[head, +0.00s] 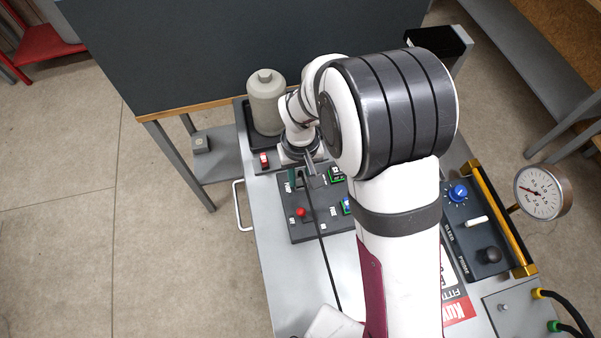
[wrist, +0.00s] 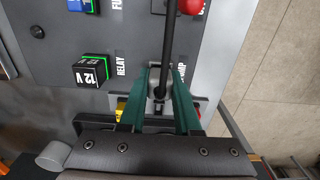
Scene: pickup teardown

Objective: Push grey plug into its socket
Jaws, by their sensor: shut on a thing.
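My gripper (wrist: 160,78) has two green fingers and is shut on the grey plug (wrist: 159,94) just above the dark panel. A black cable runs from the plug across the panel. In the head view, my gripper (head: 302,176) is over the panel's back left part, and the arm hides much of it; the cable (head: 322,240) trails towards the front. The right finger partly covers a label ending in "MP" in the wrist view. The socket is hidden by the fingers and plug, so I cannot tell whether the plug is in it.
The dark panel (head: 300,228) carries a red knob (head: 300,212), a black relay block (wrist: 91,71) and a blue part (wrist: 80,4). A grey canister (head: 266,103) stands behind. A gauge (head: 543,192) is at the right. The bench front left is clear.

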